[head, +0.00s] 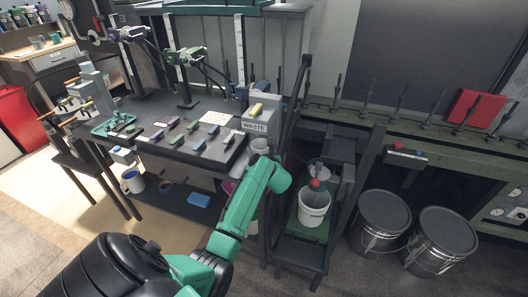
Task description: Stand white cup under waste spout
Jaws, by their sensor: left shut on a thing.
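A grey box with a "WASTE" label (254,127) stands at the right end of the dark workbench (190,146). A pale cup-like thing, the white cup (258,145), shows just below the label, at the bench's right end. My left gripper (262,157) is at this cup, at the end of my green arm, and is shut on it. The wrist hides most of the fingers and the lower part of the cup. The spout itself is too small to make out, so I cannot tell whether the cup is right under it. My right gripper is not in view.
A white bucket (314,208) stands on a low green-topped stand right of my arm. Two dark lidded drums (382,222) stand further right. A dark upright post (297,100) rises close beside the waste box. A blue block (199,200) lies on the lower shelf.

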